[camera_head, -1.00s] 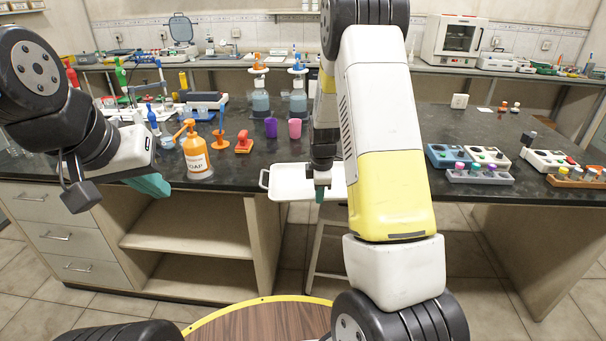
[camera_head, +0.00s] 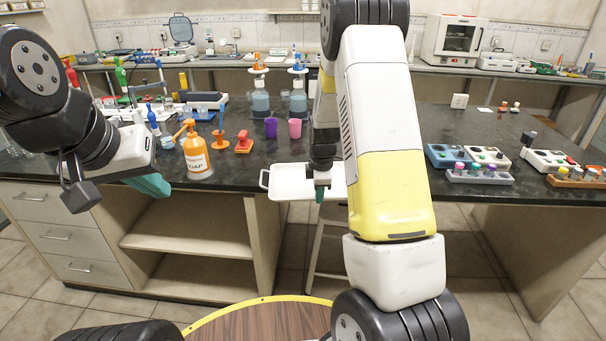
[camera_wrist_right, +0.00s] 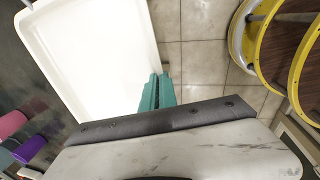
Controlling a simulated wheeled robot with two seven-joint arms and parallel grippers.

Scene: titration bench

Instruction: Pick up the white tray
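The white tray (camera_head: 288,182) is at the bench's front edge in the head view, with a handle at its left end. It looks level, its near side about over the bench edge. My right gripper (camera_head: 321,193) points down at the tray's near side. In the right wrist view its teal fingers (camera_wrist_right: 157,92) are close together at the rim of the tray (camera_wrist_right: 95,50), one on the inner side and one outside. They look shut on the rim; the contact itself is partly hidden. My left gripper (camera_head: 152,184) hangs before the bench at left, apart from the tray; its finger gap is unclear.
An orange soap bottle (camera_head: 197,158), a red stamp-like object (camera_head: 243,143), a purple cup (camera_head: 270,127) and a pink cup (camera_head: 295,128) stand left of and behind the tray. Small devices (camera_head: 467,157) and a vial rack (camera_head: 480,176) are to the right. A stool (camera_head: 318,262) stands below.

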